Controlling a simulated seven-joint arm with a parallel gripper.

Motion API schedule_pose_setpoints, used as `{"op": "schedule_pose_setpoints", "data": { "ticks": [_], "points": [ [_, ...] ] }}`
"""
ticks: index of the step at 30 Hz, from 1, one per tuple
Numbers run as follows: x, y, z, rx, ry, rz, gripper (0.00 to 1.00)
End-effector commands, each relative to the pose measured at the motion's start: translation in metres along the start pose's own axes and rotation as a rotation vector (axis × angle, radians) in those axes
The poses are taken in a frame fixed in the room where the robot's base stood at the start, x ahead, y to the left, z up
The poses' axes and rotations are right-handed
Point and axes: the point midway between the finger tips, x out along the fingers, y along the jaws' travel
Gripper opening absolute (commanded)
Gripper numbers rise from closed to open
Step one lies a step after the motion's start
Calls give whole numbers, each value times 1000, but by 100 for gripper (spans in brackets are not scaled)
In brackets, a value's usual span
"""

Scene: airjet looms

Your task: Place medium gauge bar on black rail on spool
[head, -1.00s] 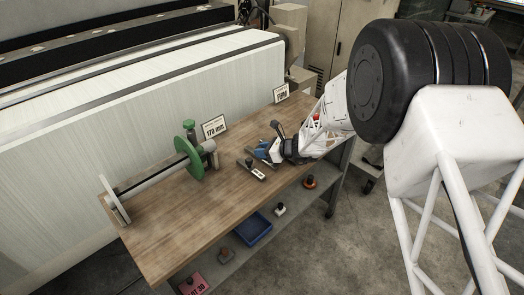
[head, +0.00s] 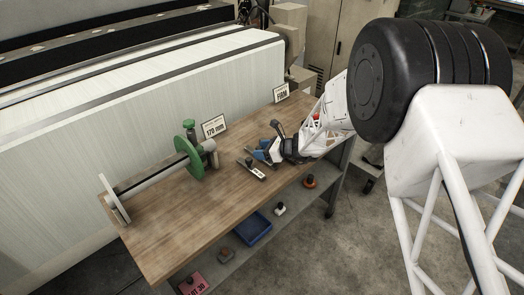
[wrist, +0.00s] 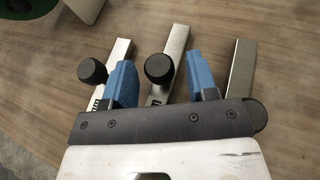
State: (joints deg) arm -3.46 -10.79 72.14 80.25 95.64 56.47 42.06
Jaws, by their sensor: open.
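Three metal gauge bars lie side by side on the wooden table. In the wrist view they are a left bar (wrist: 123,50) with a black knob, a middle bar (wrist: 179,42) with a black knob, and a right bar (wrist: 241,68). Size markings are mostly covered, so I cannot tell which is medium. My gripper (wrist: 162,72) is open, its blue fingers on either side of the middle bar and its knob. In the head view my gripper (head: 266,152) is low over the table.
A "170 mm" sign (head: 214,127) stands behind the spool, and another sign (head: 281,93) farther right. The table's front left (head: 190,225) is clear. A lower shelf holds a blue tray (head: 254,230) and small parts. The white loom (head: 120,120) borders the table behind.

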Motion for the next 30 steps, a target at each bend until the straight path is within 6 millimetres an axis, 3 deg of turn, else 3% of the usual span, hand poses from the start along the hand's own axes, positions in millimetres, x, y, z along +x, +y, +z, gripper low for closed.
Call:
{"op": "schedule_pose_setpoints", "data": {
  "ticks": [8, 21, 30],
  "points": [
    [-28, -1, 1, 0, 0, -3, 53],
    [-94, 0, 0, 1, 0, -2, 53],
    [-117, 0, 0, 0, -1, -1, 53]
  ]
}}
